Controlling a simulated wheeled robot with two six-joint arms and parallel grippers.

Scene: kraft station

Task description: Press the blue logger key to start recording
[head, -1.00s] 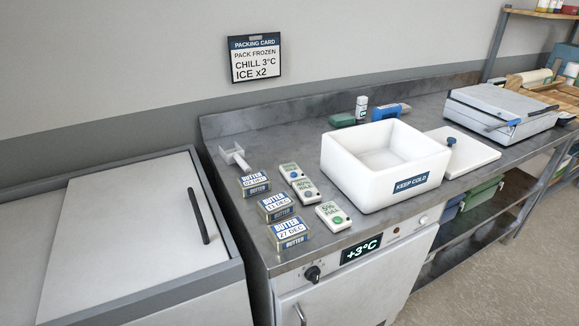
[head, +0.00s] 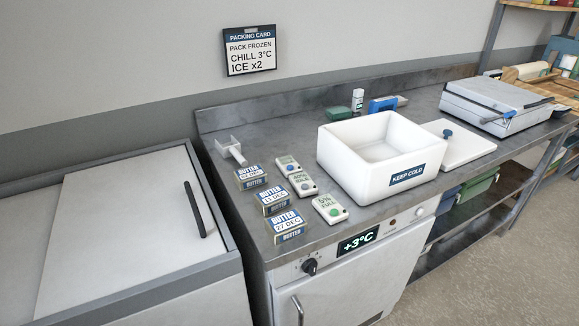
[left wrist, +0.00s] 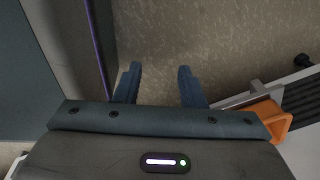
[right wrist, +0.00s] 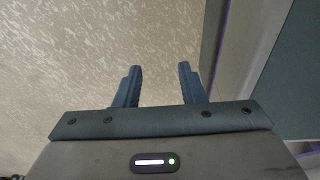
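Three small white loggers lie in a slanting row on the steel counter in the head view. The back logger (head: 288,165) has a small round key (head: 290,173) that looks blue. The middle logger (head: 302,184) has a greyish key, its colour hard to tell. The front logger (head: 329,208) has a green key and a display with text too small to read surely. My left gripper (left wrist: 158,85) is open and empty, over floor in the left wrist view. My right gripper (right wrist: 160,85) is open and empty, also over floor. Neither gripper shows in the head view.
Three butter packs (head: 272,201) stand just left of the loggers, a white scoop (head: 231,150) behind them. A white KEEP COLD box (head: 345,168) stands to the right, its lid (head: 468,153) beside it. A chest freezer (head: 120,230) is at left. Bare counter (head: 262,142) lies behind the loggers.

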